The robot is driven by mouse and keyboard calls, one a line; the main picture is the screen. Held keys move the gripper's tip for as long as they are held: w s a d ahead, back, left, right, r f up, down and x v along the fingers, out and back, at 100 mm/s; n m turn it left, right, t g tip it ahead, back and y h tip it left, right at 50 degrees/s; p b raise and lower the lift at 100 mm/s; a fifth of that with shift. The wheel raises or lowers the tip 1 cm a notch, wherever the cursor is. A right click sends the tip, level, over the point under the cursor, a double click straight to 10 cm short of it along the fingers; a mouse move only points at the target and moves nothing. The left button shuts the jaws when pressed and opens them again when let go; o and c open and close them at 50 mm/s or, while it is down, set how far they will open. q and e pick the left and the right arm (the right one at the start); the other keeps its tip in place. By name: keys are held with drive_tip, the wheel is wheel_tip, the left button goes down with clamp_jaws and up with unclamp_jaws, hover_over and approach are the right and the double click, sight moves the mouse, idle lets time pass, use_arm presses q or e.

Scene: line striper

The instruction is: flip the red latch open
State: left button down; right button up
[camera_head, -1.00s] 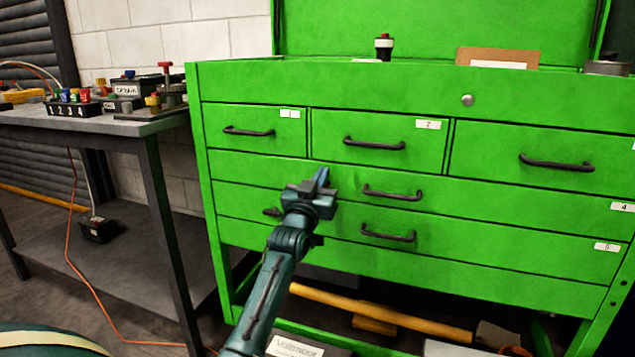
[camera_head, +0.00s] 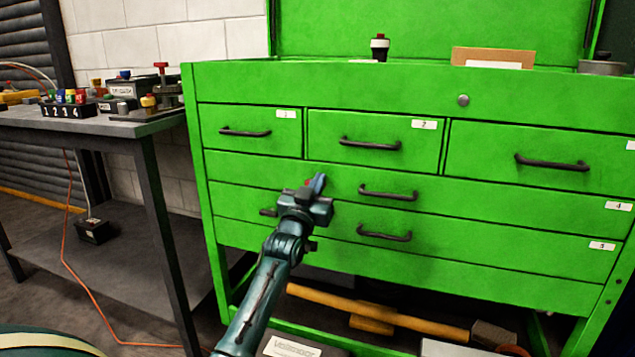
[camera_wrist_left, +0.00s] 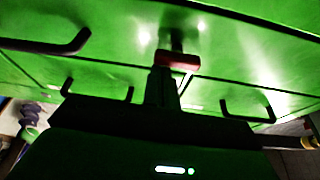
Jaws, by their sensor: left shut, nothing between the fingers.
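The red latch shows as a small red piece (camera_head: 308,182) beside my left fingertips in the head view, mostly hidden by the gripper. In the wrist view a red bar (camera_wrist_left: 178,61) lies across the green drawer front, just beyond the fingertips, with a dark strip behind it. I cannot tell whether the fingers touch it. My left gripper (camera_head: 317,186) is shut and empty, in front of the wide drawers of the green tool chest (camera_head: 380,88). The shut fingers also show in the wrist view (camera_wrist_left: 163,86). My right gripper is not in view.
Black drawer handles, one (camera_head: 388,192) just right of the gripper, stick out of the chest. A dark workbench (camera_head: 90,130) with small devices stands left. A wooden-handled hammer (camera_head: 370,310) lies under the chest. Open space lies before the drawers.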

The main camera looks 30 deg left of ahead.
use_arm(q)
drive_tip(key=shift+m+h+p, duration=0.4)
drive_tip(key=shift+m+p, duration=0.2)
drive_tip(key=shift+m, duration=0.4)
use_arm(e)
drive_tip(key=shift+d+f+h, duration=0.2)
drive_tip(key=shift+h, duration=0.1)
